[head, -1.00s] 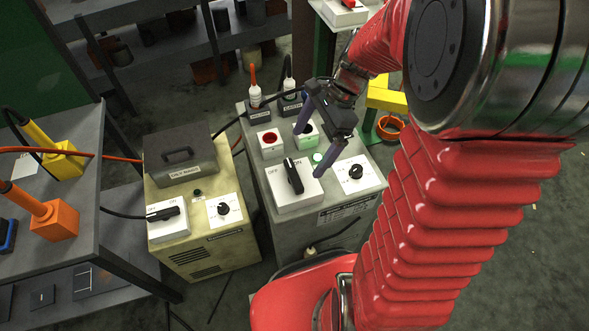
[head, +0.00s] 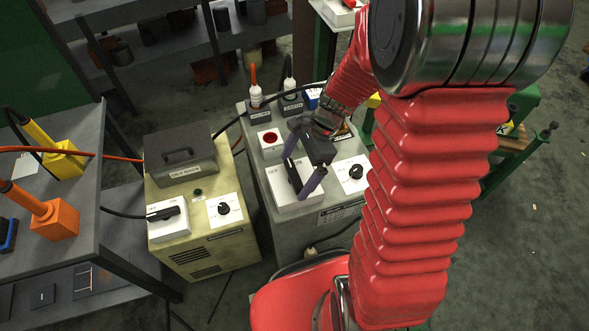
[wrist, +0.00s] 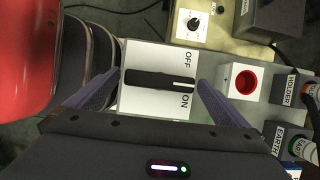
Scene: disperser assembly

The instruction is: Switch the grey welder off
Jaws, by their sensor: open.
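The grey welder (head: 289,219) stands right of the yellowish one in the head view. Its white switch plate (wrist: 135,98) carries a black rotary lever (wrist: 150,80). In the wrist view the lever lies almost crosswise, and its white-marked end sits between OFF and ON, slightly nearer ON. My gripper (head: 302,177) is over this plate, and also frames it in the wrist view (wrist: 152,92). Its fingers are open, one on each side of the lever lengthwise, with nothing gripped. Whether the fingertips touch the plate cannot be told. In the head view my gripper partly covers the lever.
A red socket (head: 270,138) is beside the switch plate. A smaller black dial (head: 354,172) is on the other side. Holder and earth cable connectors (head: 289,97) stand behind. The yellowish welder (head: 212,252) has its own lever switch (head: 166,215). A bench (head: 96,225) stands left.

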